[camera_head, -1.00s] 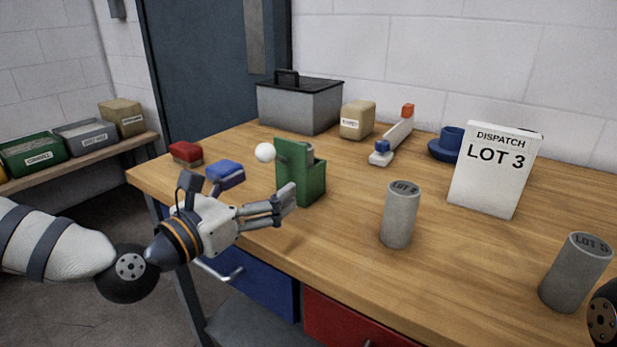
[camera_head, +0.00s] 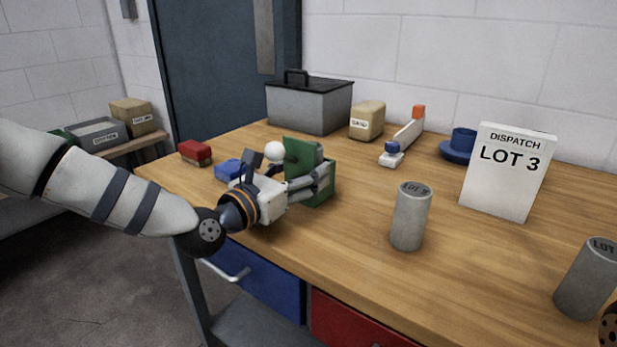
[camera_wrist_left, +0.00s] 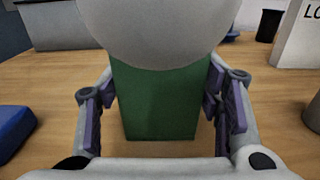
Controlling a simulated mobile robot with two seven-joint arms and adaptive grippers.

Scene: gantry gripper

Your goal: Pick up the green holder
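The green holder (camera_head: 304,155) stands upright on the wooden table near its left front edge. A white ball-shaped knob (camera_head: 274,152) sticks out on its left side. In the left wrist view, the knob (camera_wrist_left: 158,25) fills the top middle and hides the holder's upper part. The green front face (camera_wrist_left: 162,105) shows below it. My left gripper (camera_head: 322,181) is at the holder, and its fingers hide part of it. In the left wrist view, my open fingers (camera_wrist_left: 162,98) stand on both sides of the holder. A gap shows on the left; the right finger is close to it.
A blue block (camera_head: 228,170) and a red block (camera_head: 195,153) lie left of the holder. A grey cylinder (camera_head: 410,216) stands to its right, and a white dispatch sign (camera_head: 507,185) farther right. A grey lidded box (camera_head: 309,106) stands behind.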

